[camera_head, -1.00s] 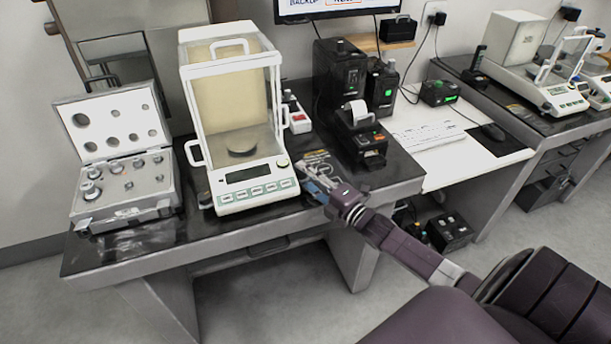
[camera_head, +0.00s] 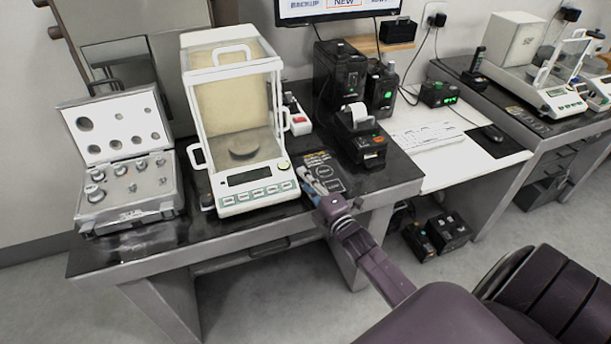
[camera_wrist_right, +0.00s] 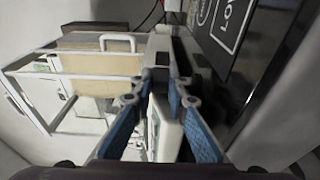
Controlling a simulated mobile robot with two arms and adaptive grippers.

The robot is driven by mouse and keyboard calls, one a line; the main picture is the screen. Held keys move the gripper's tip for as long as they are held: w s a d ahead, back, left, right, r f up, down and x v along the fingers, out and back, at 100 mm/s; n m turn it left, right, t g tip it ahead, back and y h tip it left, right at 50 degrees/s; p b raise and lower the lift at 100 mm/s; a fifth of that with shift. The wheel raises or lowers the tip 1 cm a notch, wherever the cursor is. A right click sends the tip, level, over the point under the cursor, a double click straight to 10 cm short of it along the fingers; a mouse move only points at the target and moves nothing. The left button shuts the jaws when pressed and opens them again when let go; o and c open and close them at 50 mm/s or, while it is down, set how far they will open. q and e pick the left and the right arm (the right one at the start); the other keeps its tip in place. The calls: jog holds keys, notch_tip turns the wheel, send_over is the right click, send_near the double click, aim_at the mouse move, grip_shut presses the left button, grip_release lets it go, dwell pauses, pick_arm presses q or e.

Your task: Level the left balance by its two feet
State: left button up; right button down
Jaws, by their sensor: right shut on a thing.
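The left balance (camera_head: 252,198) is a white unit with a glass draft shield, a round pan, a display and a row of keys. It stands near the front of the dark table. My right gripper (camera_head: 309,182) is low at its front right corner, with blue-padded fingers. In the right wrist view the gripper (camera_wrist_right: 160,90) has its fingers on either side of a narrow gap beside the balance's white base (camera_wrist_right: 163,128). It is shut on the balance's right foot, which the fingers and base hide. My left gripper is not in view.
An open case of weights (camera_head: 127,205) stands left of the balance. A printer (camera_head: 361,140) and black devices stand to its right, behind a printed dark mat (camera_head: 325,172). A second table with another balance (camera_head: 553,95) is at the far right.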

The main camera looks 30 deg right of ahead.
jog(key=shift+a+r+m+g+h, duration=0.15)
jog(key=shift+m+h, duration=0.35)
jog(key=shift+h, duration=0.3)
jog(key=shift+a+r+m+g+h, duration=0.15)
jog(key=shift+m+h, duration=0.35)
jog(key=shift+h, duration=0.3)
jog(key=shift+d+f, duration=0.15)
jog(key=c, duration=1.9)
grip_release()
jog(key=shift+f, duration=0.1)
jog(key=v, duration=1.2)
jog(key=shift+f, duration=0.15)
